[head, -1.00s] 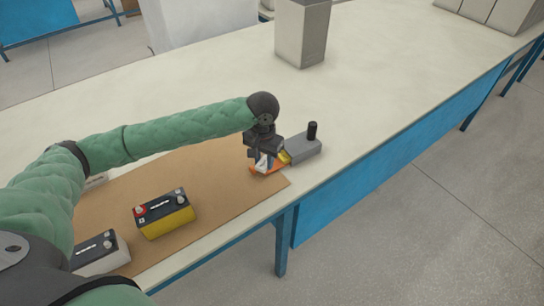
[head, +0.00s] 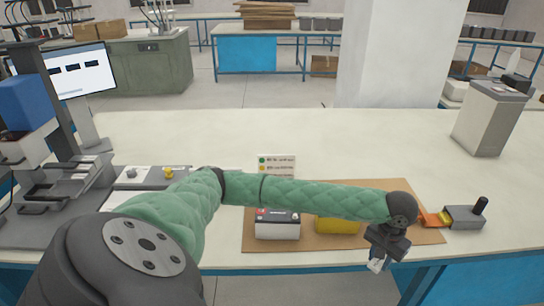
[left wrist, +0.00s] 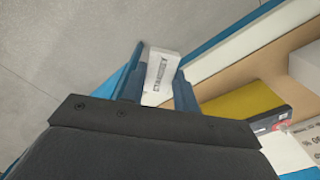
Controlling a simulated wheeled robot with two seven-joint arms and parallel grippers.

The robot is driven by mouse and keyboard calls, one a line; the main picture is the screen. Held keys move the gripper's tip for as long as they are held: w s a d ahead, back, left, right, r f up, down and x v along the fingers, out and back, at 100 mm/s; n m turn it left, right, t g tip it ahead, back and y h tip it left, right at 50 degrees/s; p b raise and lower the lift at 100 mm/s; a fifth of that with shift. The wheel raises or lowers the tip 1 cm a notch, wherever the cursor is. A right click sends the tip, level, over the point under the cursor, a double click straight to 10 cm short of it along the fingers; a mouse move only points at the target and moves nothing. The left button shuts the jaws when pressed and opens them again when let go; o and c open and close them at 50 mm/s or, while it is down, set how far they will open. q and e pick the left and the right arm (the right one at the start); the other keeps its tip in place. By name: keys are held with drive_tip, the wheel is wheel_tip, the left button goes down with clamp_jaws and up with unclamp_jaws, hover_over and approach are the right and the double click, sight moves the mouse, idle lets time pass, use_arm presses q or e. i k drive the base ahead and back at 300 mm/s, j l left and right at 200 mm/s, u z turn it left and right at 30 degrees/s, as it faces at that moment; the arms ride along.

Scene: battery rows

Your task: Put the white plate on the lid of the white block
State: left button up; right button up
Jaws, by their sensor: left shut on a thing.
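My left gripper (head: 378,256) is shut on the white plate (head: 376,265), near the table's front edge on the right in the head view. In the left wrist view the white plate (left wrist: 161,76), with dark lettering, sits between the two blue-grey fingers (left wrist: 158,87). The white block (head: 277,229) stands on the brown mat, left of the gripper. Its dark lid (head: 268,215) is partly hidden by my green forearm. My right gripper is not in view.
A yellow block (head: 337,226) stands right of the white block, partly behind my arm. A grey holder (head: 465,217) with a black knob and orange and yellow pieces is at the mat's right. A small sign (head: 276,164) stands behind. A machine and monitor (head: 80,70) are at left.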

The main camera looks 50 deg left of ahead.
sight(278, 214)
drive_tip(key=k+u, duration=0.1)
drive_tip(key=u, duration=0.8)
drive_tip(key=k+u, duration=0.15)
drive_tip(key=u, duration=0.25)
drive_tip(key=l+u, duration=0.5)
drive_tip(key=l, duration=1.05)
